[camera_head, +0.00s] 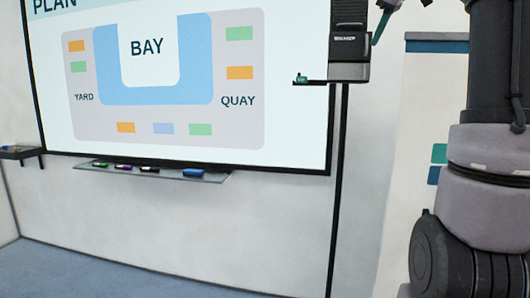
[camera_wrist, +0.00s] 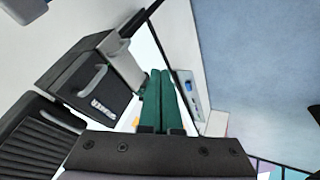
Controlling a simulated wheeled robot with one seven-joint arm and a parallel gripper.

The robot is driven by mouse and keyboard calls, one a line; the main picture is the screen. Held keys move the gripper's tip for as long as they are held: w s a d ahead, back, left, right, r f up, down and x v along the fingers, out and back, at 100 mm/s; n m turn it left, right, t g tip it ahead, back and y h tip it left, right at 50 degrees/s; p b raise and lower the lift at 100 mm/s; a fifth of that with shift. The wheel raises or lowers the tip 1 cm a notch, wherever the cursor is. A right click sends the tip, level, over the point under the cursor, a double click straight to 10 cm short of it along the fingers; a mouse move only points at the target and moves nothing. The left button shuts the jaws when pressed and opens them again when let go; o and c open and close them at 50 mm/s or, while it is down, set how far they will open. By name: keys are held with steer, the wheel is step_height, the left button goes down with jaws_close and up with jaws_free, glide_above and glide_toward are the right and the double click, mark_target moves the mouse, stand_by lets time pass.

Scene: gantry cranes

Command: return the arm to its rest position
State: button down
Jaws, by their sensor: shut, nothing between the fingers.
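My gripper (camera_wrist: 160,76) shows in the wrist view as two green fingers lying side by side, shut with nothing between them. In the head view a thin green finger part of my gripper (camera_head: 376,40) shows at the top, just right of a dark boxy device. My arm (camera_head: 490,150) stands along the right edge of the head view, and its upper part is cut off by the frame.
A whiteboard (camera_head: 240,125) with a marker tray (camera_head: 150,172) hangs behind. Blue floor (camera_wrist: 260,60) looks clear.

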steer(key=s+a+f+m, duration=0.7)
steer(key=s+a+f, duration=0.3)
steer(key=s, duration=0.4)
steer(key=s+a+f+m, duration=0.2)
steer(key=s+f+m, duration=0.1)
steer(key=s+f, duration=0.3)
steer(key=s+a+f+m, duration=0.2)
steer(key=s+f+m, duration=0.2)
steer(key=s+f, duration=0.3)
step_height(320, 180, down, 2)
steer(key=shift+s+a+f+y, duration=0.1)
steer(key=shift+s+a+y, duration=0.1)
steer(key=shift+a+y, duration=0.1)
